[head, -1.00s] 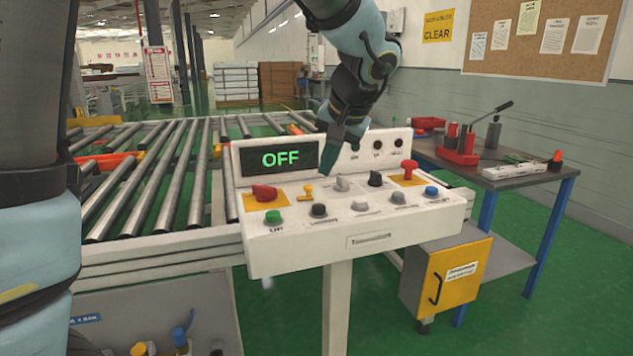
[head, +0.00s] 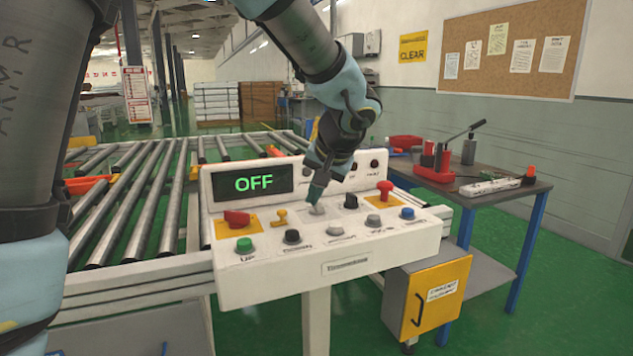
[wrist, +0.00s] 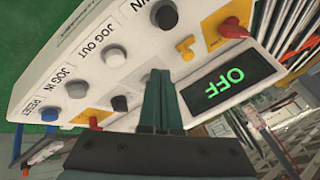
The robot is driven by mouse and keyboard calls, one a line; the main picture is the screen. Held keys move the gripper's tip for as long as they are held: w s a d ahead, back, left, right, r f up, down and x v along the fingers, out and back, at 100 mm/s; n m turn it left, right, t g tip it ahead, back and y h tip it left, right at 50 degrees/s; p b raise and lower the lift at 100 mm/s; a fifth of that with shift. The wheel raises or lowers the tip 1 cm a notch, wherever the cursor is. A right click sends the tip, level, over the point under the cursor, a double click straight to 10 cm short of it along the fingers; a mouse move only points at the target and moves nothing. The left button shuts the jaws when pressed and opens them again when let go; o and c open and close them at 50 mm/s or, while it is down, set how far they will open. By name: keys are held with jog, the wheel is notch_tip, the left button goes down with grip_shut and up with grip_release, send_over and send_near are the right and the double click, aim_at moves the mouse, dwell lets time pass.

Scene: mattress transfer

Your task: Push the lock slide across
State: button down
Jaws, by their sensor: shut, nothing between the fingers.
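The white control panel (head: 335,266) carries a row of controls, and I cannot read which one is marked as the lock slide. A grey control (head: 317,209) sits mid-panel, between a small yellow lever (head: 281,217) and a black knob (head: 351,201). My gripper (head: 315,198) is shut and empty, pointing down at the grey control; I cannot tell whether it touches. In the wrist view the closed fingers (wrist: 161,76) hide the grey control, with the yellow lever (wrist: 186,47) and the black knob (wrist: 119,103) on either side.
The display (head: 252,183) reads OFF. Several round buttons line the front. A roller conveyor (head: 140,210) lies left; a workbench (head: 480,191) with tools stands right.

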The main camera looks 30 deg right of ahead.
aim_at(273, 223)
jog(key=x, duration=0.3)
jog(key=shift+w+f, duration=0.2)
jog(key=shift+f, duration=0.05)
jog(key=shift+w+a+f+p, duration=0.25)
jog(key=shift+w+a+p, duration=0.15)
jog(key=shift+w, duration=0.2)
jog(key=shift+w+a+f+p, duration=0.3)
jog(key=shift+w+a, duration=0.1)
jog(key=shift+w, duration=0.15)
jog(key=shift+w+a+f+p, duration=0.2)
jog(key=shift+w+a+p, duration=0.2)
jog(key=shift+w, duration=0.2)
jog(key=a+b, duration=0.2)
jog(key=a, duration=0.1)
jog(key=shift+w+a+f, duration=0.15)
jog(key=shift+w, duration=0.05)
jog(key=shift+a, duration=0.15)
